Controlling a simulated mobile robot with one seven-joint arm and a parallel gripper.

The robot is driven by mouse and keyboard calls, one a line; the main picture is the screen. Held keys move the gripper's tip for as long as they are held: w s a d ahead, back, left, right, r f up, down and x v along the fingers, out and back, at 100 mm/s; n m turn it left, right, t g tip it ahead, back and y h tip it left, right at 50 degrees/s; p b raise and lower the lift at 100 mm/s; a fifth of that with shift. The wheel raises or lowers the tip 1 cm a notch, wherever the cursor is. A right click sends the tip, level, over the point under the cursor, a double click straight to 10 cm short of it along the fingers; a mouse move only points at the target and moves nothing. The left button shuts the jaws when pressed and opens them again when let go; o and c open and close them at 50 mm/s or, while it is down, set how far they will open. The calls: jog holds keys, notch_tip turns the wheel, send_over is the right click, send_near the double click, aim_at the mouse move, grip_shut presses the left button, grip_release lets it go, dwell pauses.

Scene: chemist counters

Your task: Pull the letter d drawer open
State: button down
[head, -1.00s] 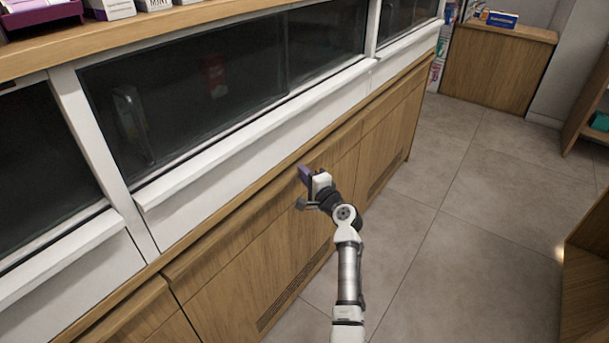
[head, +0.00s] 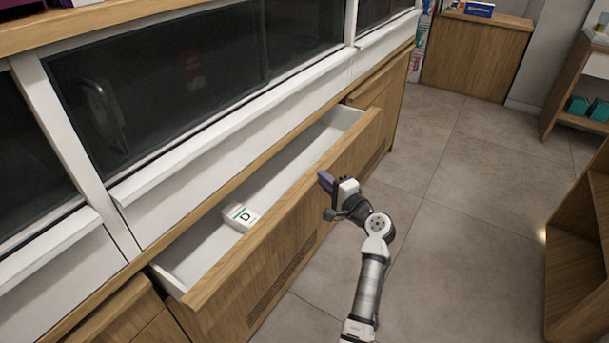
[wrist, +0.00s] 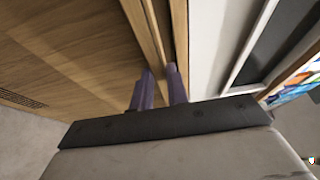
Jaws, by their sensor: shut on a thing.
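The letter d drawer (head: 262,246) is a long wooden-fronted drawer with a white inside, and it stands partly open from the counter in the head view. A white box marked D (head: 241,217) lies inside it. My gripper (head: 325,182) is at the top edge of the drawer front, towards its far end. In the wrist view its two purple fingers (wrist: 159,88) are shut on the upper edge of the wooden drawer front (wrist: 144,40). The exact contact at the fingertips is partly hidden.
White-framed dark glass panels (head: 165,95) rise above the drawer. Open grey floor (head: 440,235) lies to the right of my arm. A wooden shelf unit (head: 580,250) stands at the right edge, and a wooden cabinet (head: 476,55) stands at the back.

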jog(key=s+d, duration=0.5)
jog(key=d, duration=0.2)
jog(key=shift+s+d+b, duration=0.25)
jog(key=shift+b, duration=0.2)
jog(key=c, duration=1.4)
grip_release()
jog(key=shift+o, duration=0.2)
jog(key=b+v, duration=0.2)
jog(key=v, duration=1.1)
jog(key=shift+s+b, duration=0.35)
jog(key=shift+s, duration=0.05)
jog(key=shift+d, duration=0.15)
